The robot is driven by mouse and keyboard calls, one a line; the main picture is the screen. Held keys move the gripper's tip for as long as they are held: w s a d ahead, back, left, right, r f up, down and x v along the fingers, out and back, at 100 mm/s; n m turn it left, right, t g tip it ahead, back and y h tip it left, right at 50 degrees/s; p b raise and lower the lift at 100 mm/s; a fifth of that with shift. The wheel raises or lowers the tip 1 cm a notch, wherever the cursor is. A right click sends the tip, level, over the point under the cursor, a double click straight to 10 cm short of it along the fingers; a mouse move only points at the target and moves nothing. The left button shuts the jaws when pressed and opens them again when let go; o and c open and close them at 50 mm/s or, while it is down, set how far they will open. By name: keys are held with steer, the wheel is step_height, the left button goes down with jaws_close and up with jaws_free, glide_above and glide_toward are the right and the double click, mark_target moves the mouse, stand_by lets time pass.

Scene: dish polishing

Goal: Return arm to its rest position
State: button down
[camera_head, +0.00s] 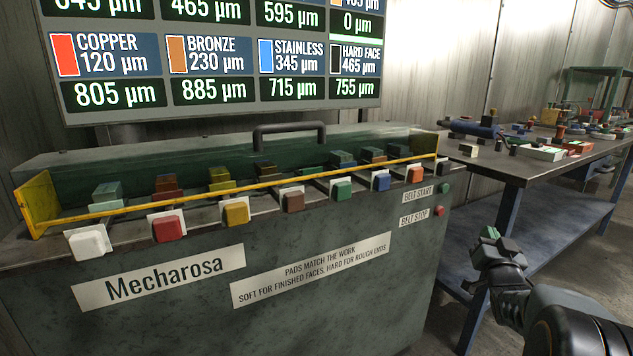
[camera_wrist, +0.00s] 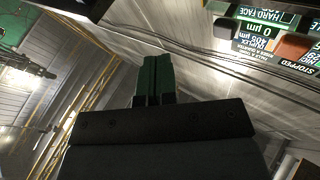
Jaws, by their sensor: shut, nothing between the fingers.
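My gripper (camera_head: 490,236) is at the lower right of the head view, in front of the workbench and to the right of the polishing machine. Its green-tipped fingers are together with nothing between them. In the wrist view my gripper (camera_wrist: 153,72) shows its two green fingers side by side and touching. The wrist view behind them shows the metal wall and part of the display board (camera_wrist: 262,40), tilted. My arm reaches in from the lower right corner and touches nothing that I can see.
The green machine (camera_head: 200,300) fills the left and middle, with several coloured buttons and a yellow rail (camera_head: 300,178) along its top. A workbench (camera_head: 520,165) with tools and small parts stands at the right. A display board (camera_head: 215,50) hangs above the machine.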

steer(key=s+a+r+g+p, duration=0.1)
steer(key=a+r+g+p, duration=0.3)
steer(key=a+r+p, duration=0.45)
steer(key=s+a+r+n+g+y+p, duration=0.2)
steer(key=s+a+r+g+p, duration=0.4)
steer(key=s+p, duration=0.5)
steer(key=s+a+r+n+g+y+p, duration=0.3)
steer(key=s+a+r+g+p, duration=0.3)
steer(key=s+a+p, duration=0.4)
steer(key=s+r+p, duration=0.1)
steer(key=s+p, duration=0.1)
steer(key=p, duration=0.3)
steer(key=shift+g, duration=0.4)
steer(key=shift+a+r, duration=0.1)
steer(key=shift+r, duration=0.05)
stand_by(0.6)
